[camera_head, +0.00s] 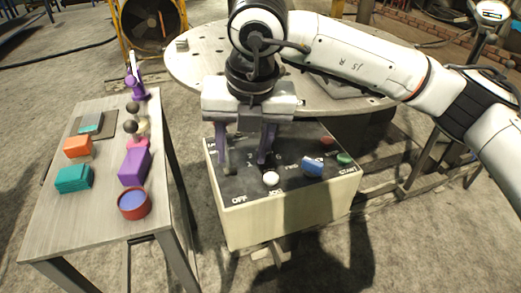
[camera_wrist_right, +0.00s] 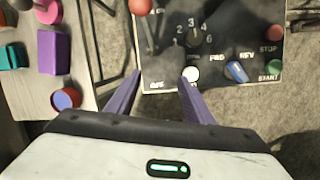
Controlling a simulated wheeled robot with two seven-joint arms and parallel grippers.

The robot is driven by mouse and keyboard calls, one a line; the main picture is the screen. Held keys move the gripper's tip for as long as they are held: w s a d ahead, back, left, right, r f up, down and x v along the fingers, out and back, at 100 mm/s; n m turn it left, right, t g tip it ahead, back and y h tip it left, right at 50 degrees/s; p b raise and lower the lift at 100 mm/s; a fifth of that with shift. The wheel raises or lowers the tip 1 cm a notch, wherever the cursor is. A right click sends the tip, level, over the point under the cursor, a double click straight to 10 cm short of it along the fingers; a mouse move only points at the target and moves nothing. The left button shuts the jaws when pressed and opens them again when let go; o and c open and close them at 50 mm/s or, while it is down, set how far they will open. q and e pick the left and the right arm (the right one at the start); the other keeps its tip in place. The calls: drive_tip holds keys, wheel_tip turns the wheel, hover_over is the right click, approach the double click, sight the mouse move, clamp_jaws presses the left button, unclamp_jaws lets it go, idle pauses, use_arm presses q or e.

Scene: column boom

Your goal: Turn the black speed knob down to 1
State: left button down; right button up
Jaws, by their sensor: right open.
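The control box (camera_head: 290,212) has a dark top panel with printed labels. In the right wrist view the black speed knob (camera_wrist_right: 193,39) sits inside a ring of numbers on that panel; its pointer is too small to read. In the head view my right gripper hides the knob. My right gripper (camera_head: 243,163) is open over the panel's left part, purple fingers pointing down. In the wrist view its fingertips (camera_wrist_right: 160,77) are apart on the OFF and JOG side, with nothing held between them. My left gripper is in neither view.
A white button (camera_head: 271,178), a blue selector (camera_head: 312,166), a green button (camera_head: 344,159) and a red button (camera_head: 327,141) share the panel. A red-balled lever (camera_wrist_right: 141,6) rises at its left. A side table (camera_head: 95,215) with coloured blocks stands left.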

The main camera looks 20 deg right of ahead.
drive_tip(key=w+d+r+m+t+h, duration=0.1)
drive_tip(key=w+d+r+m+h, duration=0.15)
drive_tip(key=d, duration=0.25)
use_arm(q)
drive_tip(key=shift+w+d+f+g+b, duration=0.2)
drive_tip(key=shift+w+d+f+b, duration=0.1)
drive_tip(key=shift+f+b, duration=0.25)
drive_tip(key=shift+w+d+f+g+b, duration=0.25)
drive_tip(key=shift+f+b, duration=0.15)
drive_tip(key=shift+b, duration=0.2)
use_arm(e)
drive_tip(key=shift+n, duration=0.45)
drive_tip(key=x, duration=0.6)
drive_tip(key=w+x, duration=0.1)
drive_tip(key=x, duration=0.3)
drive_tip(key=shift+a+r, duration=0.15)
drive_tip(key=c, duration=1)
drive_tip(key=shift+t, duration=0.3)
drive_tip(key=shift+c, duration=0.2)
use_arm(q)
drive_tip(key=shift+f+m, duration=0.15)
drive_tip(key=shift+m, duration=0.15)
use_arm(e)
drive_tip(key=shift+y, duration=0.25)
